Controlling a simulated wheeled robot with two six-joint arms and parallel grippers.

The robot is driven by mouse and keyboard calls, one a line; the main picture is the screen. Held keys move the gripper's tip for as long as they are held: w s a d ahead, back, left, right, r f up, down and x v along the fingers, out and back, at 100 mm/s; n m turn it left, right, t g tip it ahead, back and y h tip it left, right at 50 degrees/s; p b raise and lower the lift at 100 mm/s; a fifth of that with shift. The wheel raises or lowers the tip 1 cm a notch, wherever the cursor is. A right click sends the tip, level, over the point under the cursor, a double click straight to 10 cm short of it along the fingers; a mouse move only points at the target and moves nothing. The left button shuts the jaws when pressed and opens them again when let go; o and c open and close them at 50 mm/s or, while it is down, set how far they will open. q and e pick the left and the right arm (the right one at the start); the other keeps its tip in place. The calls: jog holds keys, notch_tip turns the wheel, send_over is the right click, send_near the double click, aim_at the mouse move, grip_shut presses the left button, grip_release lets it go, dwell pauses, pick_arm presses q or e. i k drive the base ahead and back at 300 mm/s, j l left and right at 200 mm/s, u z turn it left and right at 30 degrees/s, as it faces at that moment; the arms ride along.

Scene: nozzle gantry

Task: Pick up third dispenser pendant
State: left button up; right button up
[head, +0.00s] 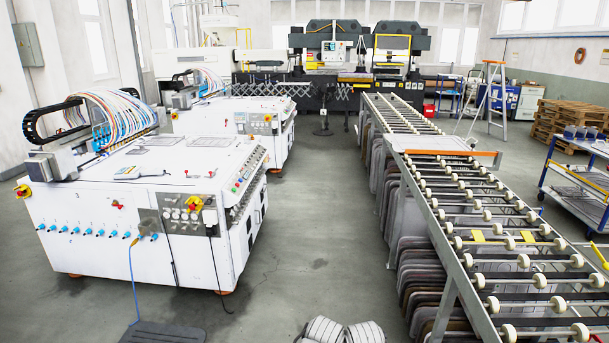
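A small flat grey-and-blue handheld device (141,171), which looks like a pendant, lies on top of the near white machine (90,245), toward its middle. I cannot read any label on it, and I cannot tell whether it is the third dispenser pendant. A second white machine (262,122) stands behind; no pendant can be made out clearly on it. Neither of my grippers can be made out. Pale ribbed parts at the bottom edge, right of centre, may be mine.
A long roller conveyor (490,215) runs along the right. Grey floor (300,235) lies open between it and the machines. A dark mat (165,332) and blue cable lie before the near machine. A ladder (490,95), pallets (570,122) and cart (575,185) stand at right.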

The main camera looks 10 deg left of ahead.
aim_at(143, 170)
jog(key=i+u, duration=0.25)
jog(key=i, duration=0.2)
jog(key=i+l+u, duration=0.1)
jog(key=i+u, duration=0.15)
jog(key=i, duration=0.25)
jog(key=i+l+u, duration=0.25)
jog(key=i, duration=0.2)
jog(key=i+j+u, duration=0.15)
jog(key=i+u, duration=0.7)
jog(key=i+j, duration=0.15)
jog(key=i, duration=0.6)
jog(key=i+j+z, duration=0.15)
jog(key=i, duration=0.3)
jog(key=i+j+z, duration=0.15)
jog(key=i+j, duration=0.3)
jog(key=i+j+z, duration=0.1)
jog(key=j, duration=0.25)
jog(key=i+j+z, duration=0.1)
jog(key=i+j, duration=0.15)
jog(key=i+j+z, duration=0.1)
jog(key=j, duration=0.4)
jog(key=i+j+z, duration=0.1)
jog(key=j, duration=0.3)
jog(key=i+j+z, duration=0.1)
jog(key=j, duration=0.3)
jog(key=i+j+z, duration=0.1)
jog(key=j, duration=0.3)
jog(key=i, duration=0.4)
